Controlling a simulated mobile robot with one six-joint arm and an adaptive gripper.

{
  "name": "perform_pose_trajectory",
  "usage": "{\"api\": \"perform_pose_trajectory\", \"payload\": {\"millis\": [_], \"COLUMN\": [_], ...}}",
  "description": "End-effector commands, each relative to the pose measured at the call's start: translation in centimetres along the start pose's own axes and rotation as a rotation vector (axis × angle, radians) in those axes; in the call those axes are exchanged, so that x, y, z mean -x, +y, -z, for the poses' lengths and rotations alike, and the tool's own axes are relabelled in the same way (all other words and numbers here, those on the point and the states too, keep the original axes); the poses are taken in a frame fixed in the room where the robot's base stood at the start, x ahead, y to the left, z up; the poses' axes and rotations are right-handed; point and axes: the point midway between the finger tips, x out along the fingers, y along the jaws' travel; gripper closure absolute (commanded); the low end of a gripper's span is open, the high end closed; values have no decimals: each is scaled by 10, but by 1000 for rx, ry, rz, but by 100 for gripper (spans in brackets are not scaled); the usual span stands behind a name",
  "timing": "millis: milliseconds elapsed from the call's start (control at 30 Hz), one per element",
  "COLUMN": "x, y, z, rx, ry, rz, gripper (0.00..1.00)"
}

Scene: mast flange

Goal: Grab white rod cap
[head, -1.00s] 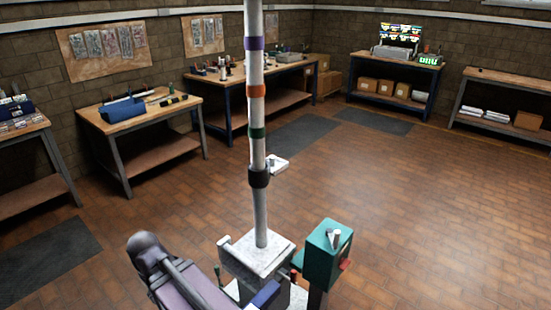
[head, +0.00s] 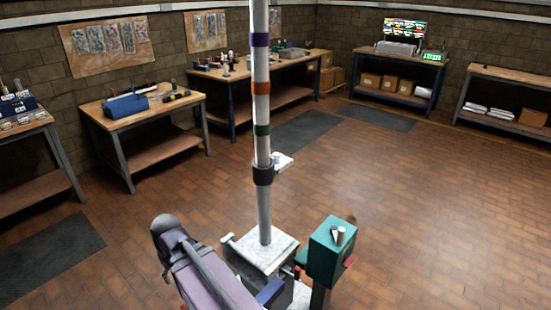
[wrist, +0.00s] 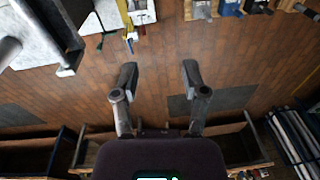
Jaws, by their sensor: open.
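I cannot tell for sure which part is the white rod cap. A short white rod end (head: 228,239) sticks out at the left corner of the white slab (head: 268,252) at the mast's foot. A pale cylinder (head: 340,234) stands on a teal box (head: 332,246) to the right. My gripper (wrist: 159,74) is open in the wrist view, with nothing between its fingers. A white slab-like part (wrist: 35,45) is at its upper left there, apart from the fingers. My gripper's fingers are not seen in the head view.
The tall white mast (head: 262,120) carries coloured bands and a dark collar (head: 263,174), with a small white piece (head: 282,162) beside it. Workbenches (head: 140,108) line the walls. The brown tiled floor (head: 430,210) on the right is clear.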

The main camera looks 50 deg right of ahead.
Motion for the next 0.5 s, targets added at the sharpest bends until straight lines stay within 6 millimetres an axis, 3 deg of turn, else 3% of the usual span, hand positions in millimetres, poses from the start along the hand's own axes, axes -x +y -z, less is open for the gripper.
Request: {"api": "perform_pose_trajectory", "payload": {"millis": [500], "x": [36], "y": [107], "z": [56], "rx": [12], "ry": [296], "rz": [163], "gripper": [43]}}
